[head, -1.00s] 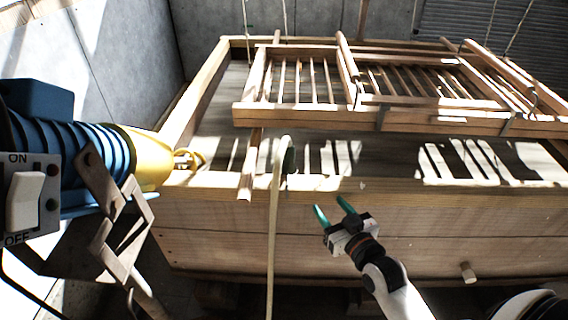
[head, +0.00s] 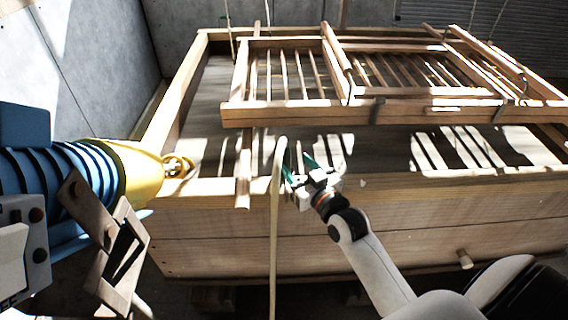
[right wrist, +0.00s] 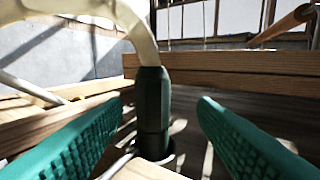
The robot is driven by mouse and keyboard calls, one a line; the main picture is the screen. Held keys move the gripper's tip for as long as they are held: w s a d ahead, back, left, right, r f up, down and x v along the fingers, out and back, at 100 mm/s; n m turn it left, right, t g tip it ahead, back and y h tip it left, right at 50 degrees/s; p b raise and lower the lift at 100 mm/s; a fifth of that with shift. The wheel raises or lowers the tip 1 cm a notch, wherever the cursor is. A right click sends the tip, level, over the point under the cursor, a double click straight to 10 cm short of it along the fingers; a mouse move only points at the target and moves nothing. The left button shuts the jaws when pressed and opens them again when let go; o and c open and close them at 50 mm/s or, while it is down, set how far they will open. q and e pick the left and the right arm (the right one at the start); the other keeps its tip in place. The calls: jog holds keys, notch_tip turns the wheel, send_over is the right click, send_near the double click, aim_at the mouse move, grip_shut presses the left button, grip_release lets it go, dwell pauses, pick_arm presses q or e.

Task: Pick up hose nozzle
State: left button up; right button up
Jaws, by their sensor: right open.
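The hose nozzle (right wrist: 152,112) is a dark green cylinder that stands upright at the end of a cream hose (right wrist: 122,12) in the right wrist view. Its lower end sits in a ring or holder at the vat's edge. In the head view the hose (head: 273,230) hangs down over the vat's front, and my gripper hides most of the nozzle. My right gripper (head: 299,168) has teal fingers and is open. In the right wrist view its fingers (right wrist: 160,130) lie apart on either side of the nozzle, with clear gaps. My left gripper is not in view.
A large wooden vat (head: 350,225) fills the middle, with a wooden peg (head: 465,260) low on its front. A slatted wooden frame (head: 300,115) hangs over it on cords. A blue and yellow machine (head: 130,172) with a switch box stands close at left.

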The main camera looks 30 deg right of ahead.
aim_at(288, 159)
jog(key=w, duration=0.4)
jog(key=shift+w+a+f, duration=0.1)
jog(key=shift+w+a, duration=0.05)
jog(key=shift+a, duration=0.25)
jog(key=shift+w+f+p, duration=0.1)
jog(key=shift+w+p, duration=0.2)
jog(key=shift+w, duration=0.25)
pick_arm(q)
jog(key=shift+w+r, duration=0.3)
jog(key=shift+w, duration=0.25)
pick_arm(e)
jog(key=c, duration=1.1)
